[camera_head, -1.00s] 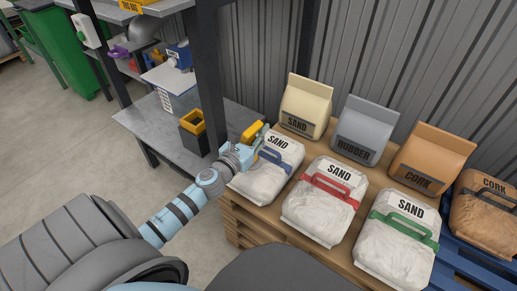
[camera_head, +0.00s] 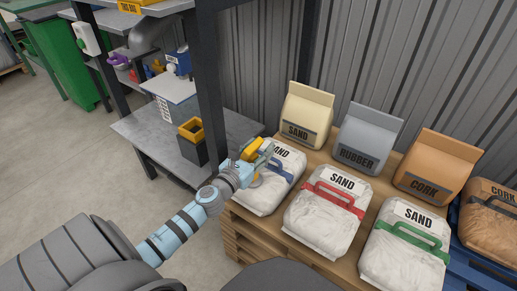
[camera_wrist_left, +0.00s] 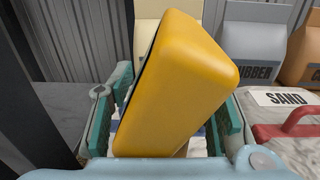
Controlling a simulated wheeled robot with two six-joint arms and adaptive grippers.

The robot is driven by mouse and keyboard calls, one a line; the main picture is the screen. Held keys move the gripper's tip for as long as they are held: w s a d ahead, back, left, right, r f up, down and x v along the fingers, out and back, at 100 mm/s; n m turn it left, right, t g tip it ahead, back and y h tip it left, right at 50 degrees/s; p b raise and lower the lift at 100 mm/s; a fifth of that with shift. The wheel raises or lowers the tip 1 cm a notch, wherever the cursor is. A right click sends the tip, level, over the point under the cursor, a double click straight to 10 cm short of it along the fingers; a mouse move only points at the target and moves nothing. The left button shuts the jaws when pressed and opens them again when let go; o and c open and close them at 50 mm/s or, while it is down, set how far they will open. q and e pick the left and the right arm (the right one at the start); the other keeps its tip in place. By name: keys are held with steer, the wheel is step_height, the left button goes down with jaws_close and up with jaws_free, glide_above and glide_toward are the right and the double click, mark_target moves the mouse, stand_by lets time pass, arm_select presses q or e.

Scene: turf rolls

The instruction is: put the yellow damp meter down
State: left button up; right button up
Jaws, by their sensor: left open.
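The yellow damp meter (camera_head: 251,149) is at my left gripper (camera_head: 263,162), over the white sand bag with the blue handle (camera_head: 262,194). In the left wrist view the meter (camera_wrist_left: 178,82) stands tilted, its top leaning right, between the two green finger pads. The left gripper (camera_wrist_left: 170,125) is open around it. The meter's lower end is hidden by the gripper, so I cannot tell whether it rests on the bag. My right gripper is not in view.
White sand bags with red (camera_head: 328,213) and green (camera_head: 405,248) handles lie to the right on the pallet (camera_head: 262,232). Upright sand (camera_head: 308,110), rubber (camera_head: 366,138) and cork (camera_head: 437,166) bags stand behind. A shelf post (camera_head: 210,90) and a yellow-rimmed black bin (camera_head: 191,142) are close left.

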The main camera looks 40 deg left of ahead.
mark_target(248, 161)
arm_select(q)
steer(key=shift+r, duration=0.1)
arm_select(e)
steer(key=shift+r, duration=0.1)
arm_select(q)
steer(key=shift+r, duration=0.15)
steer(key=s, duration=0.3)
steer(key=shift+s+d+f+b, duration=0.1)
steer(key=shift+d+f+b, duration=0.05)
steer(key=shift+f+b, duration=0.15)
steer(key=s, duration=0.2)
steer(key=s+b, duration=0.1)
steer(key=s, duration=0.5)
steer(key=shift+s+d+r, duration=0.1)
steer(key=shift+d+r, duration=0.15)
steer(key=shift+d, duration=0.1)
steer(key=shift+s+r, duration=0.1)
steer(key=shift+s, duration=0.2)
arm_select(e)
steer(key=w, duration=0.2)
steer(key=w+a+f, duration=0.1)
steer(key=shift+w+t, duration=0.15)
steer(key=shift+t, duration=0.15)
